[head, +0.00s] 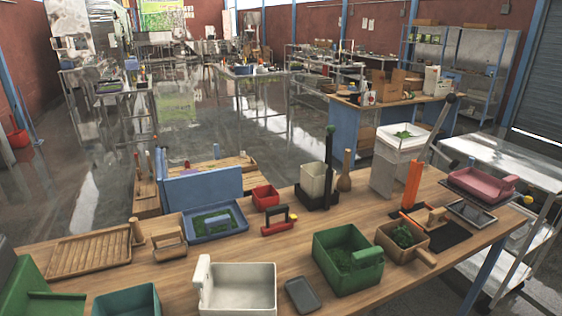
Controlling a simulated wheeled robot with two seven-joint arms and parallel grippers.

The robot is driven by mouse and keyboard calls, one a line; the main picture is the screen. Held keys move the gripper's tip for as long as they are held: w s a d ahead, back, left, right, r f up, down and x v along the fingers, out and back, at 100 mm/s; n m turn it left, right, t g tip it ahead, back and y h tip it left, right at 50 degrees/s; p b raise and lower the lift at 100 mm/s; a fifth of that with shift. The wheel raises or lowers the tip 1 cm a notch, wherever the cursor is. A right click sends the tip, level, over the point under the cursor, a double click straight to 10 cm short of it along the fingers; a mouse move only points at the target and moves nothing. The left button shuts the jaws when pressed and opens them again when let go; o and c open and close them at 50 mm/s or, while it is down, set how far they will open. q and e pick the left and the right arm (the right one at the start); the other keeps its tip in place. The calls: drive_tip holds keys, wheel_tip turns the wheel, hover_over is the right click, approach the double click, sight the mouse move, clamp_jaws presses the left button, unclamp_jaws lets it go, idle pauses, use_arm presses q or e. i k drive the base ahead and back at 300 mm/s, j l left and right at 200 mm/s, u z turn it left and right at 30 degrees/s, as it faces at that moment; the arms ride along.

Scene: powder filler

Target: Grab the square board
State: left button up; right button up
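No piece is plainly a square board. A flat wooden slatted board (90,254) with raised edges lies at the left of the wooden table, with a small wooden post at its right end. A blue flat panel (203,189) stands upright behind a blue tray (215,225) holding green powder. A small dark grey flat plate (302,295) lies near the front edge. I cannot tell which of these is the square board. Neither of my grippers is in view.
On the table (190,265) stand a white bin (240,290), a green bin (345,260), a wooden box (402,240), a red box (265,196) and a white dispenser (397,160). A green container (127,300) is at the front left.

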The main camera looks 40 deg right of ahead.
sight(430, 220)
drive_tip(key=z, duration=2.25)
drive_tip(key=i+l+z, duration=0.15)
